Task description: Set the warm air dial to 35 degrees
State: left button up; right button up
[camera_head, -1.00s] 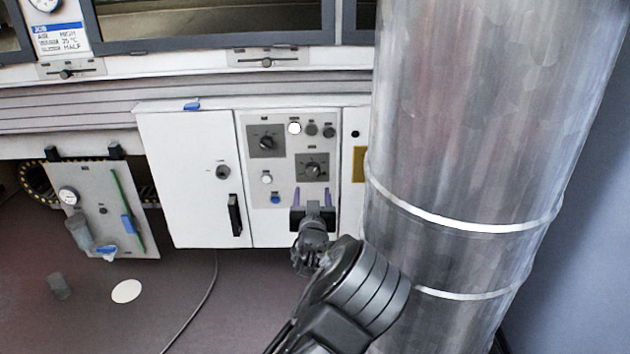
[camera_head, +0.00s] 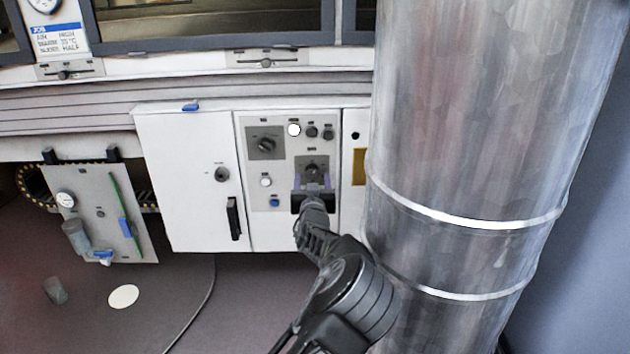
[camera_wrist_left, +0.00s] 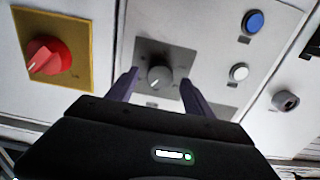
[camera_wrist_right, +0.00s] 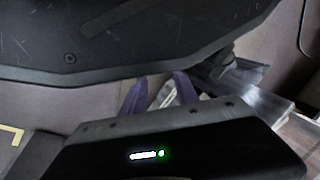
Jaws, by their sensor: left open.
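The control panel has two dark dials with small, unreadable labels. My left gripper (camera_head: 313,188) is open in front of the lower dial (camera_head: 312,167). In the left wrist view, this dial's round grey knob (camera_wrist_left: 158,77) lies between the open fingertips (camera_wrist_left: 157,82), with visible space on both sides; contact cannot be told. The upper dial (camera_head: 265,143) sits up and left of it. The job card (camera_head: 57,42) at top left appears to read warm 35 °C. My right gripper (camera_wrist_right: 160,90) shows only in its own wrist view, its fingers apart and nothing visibly held.
A lit white lamp (camera_head: 294,130), a white button (camera_head: 266,182) and a blue button (camera_head: 274,202) are near the dials. A red knob (camera_wrist_left: 45,57) on a yellow plate is beside the panel. A large metal duct (camera_head: 465,180) stands close on the right.

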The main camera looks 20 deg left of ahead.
pick_arm(q)
jog(key=shift+w+a, duration=0.3)
jog(key=shift+w, duration=0.35)
jog(key=shift+c, duration=0.6)
grip_shut()
